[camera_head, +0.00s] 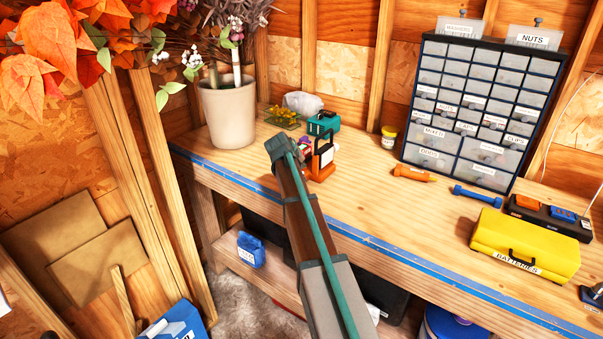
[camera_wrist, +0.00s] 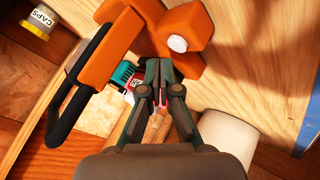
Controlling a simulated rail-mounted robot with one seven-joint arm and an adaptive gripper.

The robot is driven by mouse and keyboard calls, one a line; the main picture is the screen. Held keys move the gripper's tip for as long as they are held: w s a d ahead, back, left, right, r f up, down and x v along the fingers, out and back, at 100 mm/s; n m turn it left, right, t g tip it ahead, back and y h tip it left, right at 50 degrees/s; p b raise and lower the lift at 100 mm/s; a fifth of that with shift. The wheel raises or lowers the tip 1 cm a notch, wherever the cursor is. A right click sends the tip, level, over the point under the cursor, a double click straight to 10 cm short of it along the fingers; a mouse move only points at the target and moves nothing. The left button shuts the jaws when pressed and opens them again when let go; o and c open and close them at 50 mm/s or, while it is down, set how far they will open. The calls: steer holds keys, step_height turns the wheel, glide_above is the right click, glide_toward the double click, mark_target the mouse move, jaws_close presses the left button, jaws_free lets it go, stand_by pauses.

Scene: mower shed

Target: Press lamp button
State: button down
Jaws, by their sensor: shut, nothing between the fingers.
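The orange work lamp (camera_head: 321,170) with a black handle stands on the workbench, just right of my gripper (camera_head: 282,148) in the head view. In the wrist view the lamp (camera_wrist: 108,45) fills the upper part, with its black handle at the left. A round white button (camera_wrist: 177,43) shows on its orange body. My gripper (camera_wrist: 160,82) is shut and empty, its fingertips just below the button in the picture. I cannot tell whether the fingertips touch the lamp. The button is not visible in the head view.
A yellow-lidded jar (camera_head: 389,137), a drawer cabinet (camera_head: 480,110) and a yellow battery case (camera_head: 525,245) stand further right.

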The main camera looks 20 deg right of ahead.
steer(key=shift+r+p, duration=1)
steer(key=shift+r, duration=1.75)
